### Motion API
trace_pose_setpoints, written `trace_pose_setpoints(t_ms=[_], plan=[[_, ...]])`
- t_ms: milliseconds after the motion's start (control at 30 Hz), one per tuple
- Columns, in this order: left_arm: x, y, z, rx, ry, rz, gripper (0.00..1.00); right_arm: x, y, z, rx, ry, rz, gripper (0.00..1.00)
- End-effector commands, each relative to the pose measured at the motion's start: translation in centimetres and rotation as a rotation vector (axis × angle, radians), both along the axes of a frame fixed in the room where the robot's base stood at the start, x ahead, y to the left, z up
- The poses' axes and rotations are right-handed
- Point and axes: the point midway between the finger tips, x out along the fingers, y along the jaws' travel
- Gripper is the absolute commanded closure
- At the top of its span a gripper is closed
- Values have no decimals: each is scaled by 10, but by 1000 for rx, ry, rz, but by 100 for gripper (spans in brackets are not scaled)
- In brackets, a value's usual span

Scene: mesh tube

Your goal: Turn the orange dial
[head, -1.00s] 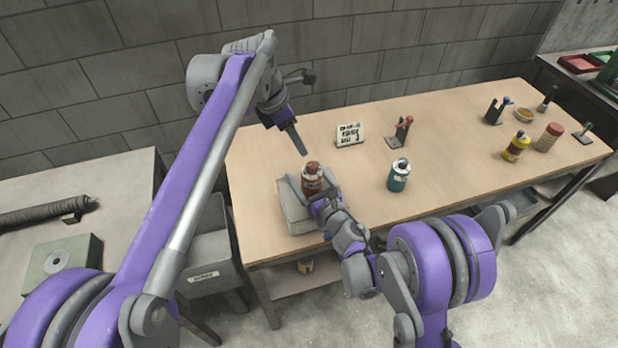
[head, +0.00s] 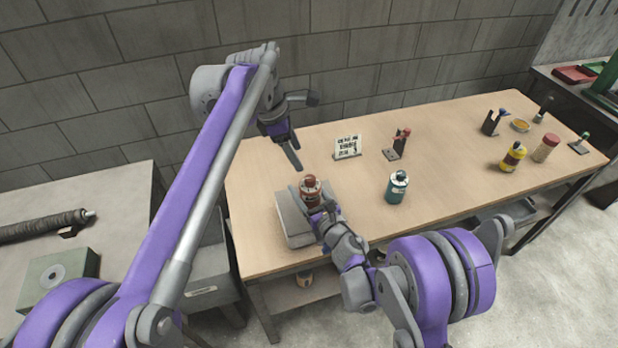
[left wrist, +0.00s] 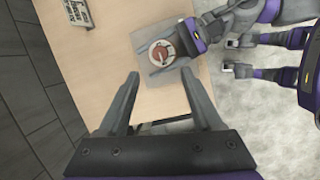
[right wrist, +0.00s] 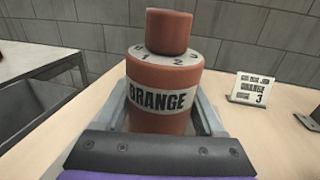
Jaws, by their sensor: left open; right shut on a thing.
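The orange dial (head: 309,190) is a brown-orange canister labelled ORANGE with a round knob on top. In the right wrist view its knob (right wrist: 169,30) sits above a pale numbered ring (right wrist: 160,55) showing 1 and 2. It stands upright at a grey pad (head: 291,222) on the table. My right gripper (right wrist: 165,125) is shut around the canister's lower body. My left gripper (head: 296,160) is open and empty, above and behind the dial. In the left wrist view the knob (left wrist: 162,52) lies beyond the open fingers (left wrist: 160,76), apart from them.
A small sign (head: 347,147) reads ORANGE and 3 in the right wrist view. A teal canister (head: 396,187) and a red-topped stand (head: 399,144) are to the right. A yellow bottle (head: 512,157) and other items stand at the far right.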

Motion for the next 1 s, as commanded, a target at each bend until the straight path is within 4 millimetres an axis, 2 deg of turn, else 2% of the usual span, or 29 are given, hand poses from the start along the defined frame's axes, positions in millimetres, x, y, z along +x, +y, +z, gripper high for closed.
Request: trace_pose_setpoints(t_ms=[600, 1000], plan=[[9, -13, 9, 231, -305, -1415, 34, 0, 0, 0, 0, 0, 0, 94], [13, -21, 14, 291, -468, -2354, 34, 0, 0, 0, 0, 0, 0, 94]])
